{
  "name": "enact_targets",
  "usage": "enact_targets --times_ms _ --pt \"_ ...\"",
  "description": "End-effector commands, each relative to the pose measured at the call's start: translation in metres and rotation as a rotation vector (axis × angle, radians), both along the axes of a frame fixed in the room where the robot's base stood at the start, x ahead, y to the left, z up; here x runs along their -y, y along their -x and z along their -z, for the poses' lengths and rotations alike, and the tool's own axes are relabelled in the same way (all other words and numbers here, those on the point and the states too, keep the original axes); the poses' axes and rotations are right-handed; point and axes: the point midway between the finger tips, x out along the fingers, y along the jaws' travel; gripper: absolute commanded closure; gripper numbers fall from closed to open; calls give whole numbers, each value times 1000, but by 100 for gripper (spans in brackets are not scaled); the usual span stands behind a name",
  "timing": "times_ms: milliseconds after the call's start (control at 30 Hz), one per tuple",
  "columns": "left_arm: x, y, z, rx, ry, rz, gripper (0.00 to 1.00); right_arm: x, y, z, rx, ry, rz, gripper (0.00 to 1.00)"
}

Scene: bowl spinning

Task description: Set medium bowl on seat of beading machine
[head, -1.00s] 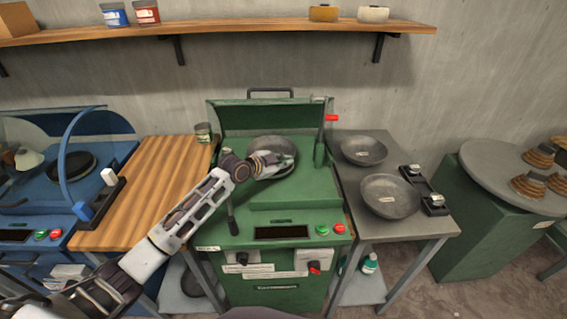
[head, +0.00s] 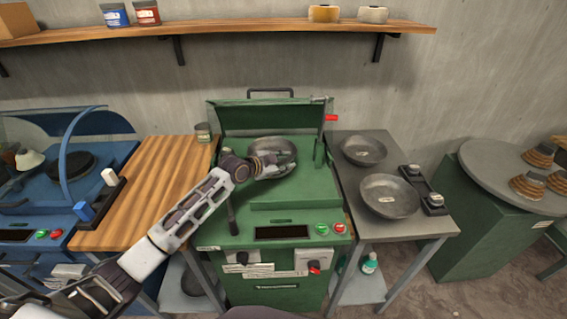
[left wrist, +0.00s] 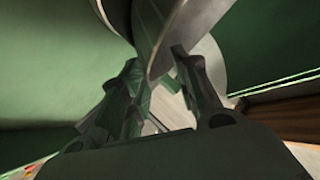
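The green machine (head: 295,190), which I take for the beading machine, stands in the middle of the head view with its hood raised. A grey metal bowl (head: 272,147), which I take for the medium bowl, is over its seat area. The seat is hidden, and I cannot tell whether the bowl rests on it. My left gripper (head: 284,170) is at the bowl's near right rim. In the left wrist view the fingers (left wrist: 160,60) are drawn together on the bowl's wall (left wrist: 166,38). My right gripper is not in view.
Two more grey bowls (head: 364,150) (head: 390,196) sit on the right table (head: 375,228), beside black holders (head: 424,188). A blue machine (head: 50,190) stands further left.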

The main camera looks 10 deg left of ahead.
Motion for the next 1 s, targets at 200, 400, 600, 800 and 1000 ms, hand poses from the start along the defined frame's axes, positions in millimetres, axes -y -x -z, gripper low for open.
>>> enact_targets --times_ms 200,400,600,800,1000 --pt "-1 1 1 -3 -1 0 68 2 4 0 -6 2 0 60" --pt "-5 7 -2 -2 0 -1 68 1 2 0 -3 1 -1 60" --pt "-12 20 -9 -2 -1 0 68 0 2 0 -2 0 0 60" --pt "-23 36 -18 -1 -2 -1 68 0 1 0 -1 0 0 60" --pt "-33 52 -27 0 -3 0 68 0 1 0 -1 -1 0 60"
